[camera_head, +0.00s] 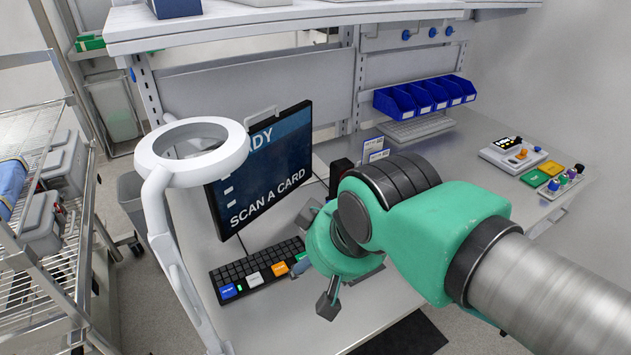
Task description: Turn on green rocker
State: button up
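A control panel sits at the right end of the workbench, with a white box (513,155) carrying a small dark display. Beside it are a flat green piece (534,178) and a yellow one (551,168). My gripper (316,258) is over the bench beside the keyboard, well left of the panel. Its grey fingers show spread apart on either side of its green body; nothing is seen between them.
A monitor (262,170) reading "SCAN A CARD" and a keyboard (262,270) stand left of my gripper. A white ring lamp (160,215) is further left. Blue bins (425,97) hang at the back.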

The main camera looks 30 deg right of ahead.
grip_shut()
jog(key=w+d+f+m+g+y+p, duration=0.1)
jog(key=d+f+m+y, duration=0.2)
jog(key=d+f+m, duration=0.9)
jog(key=d+f+m+y+p, duration=0.1)
jog(key=d+f+m+y, duration=0.2)
jog(key=d+f+m, duration=0.9)
jog(key=s+d+f+m+t+h+p, duration=0.1)
jog(key=s+d+f+m+t+h, duration=0.2)
jog(key=s+d+f+m, duration=0.3)
jog(key=s+d+f+m+t+h+p, duration=0.1)
jog(key=s+d+f+m+t+h, duration=0.2)
jog(key=s+d+f, duration=0.7)
jog(key=s+d+m+t, duration=0.2)
jog(key=s+d+m, duration=0.1)
jog(key=s+d, duration=0.2)
jog(key=shift+s+d, duration=0.2)
jog(key=shift+s, duration=0.3)
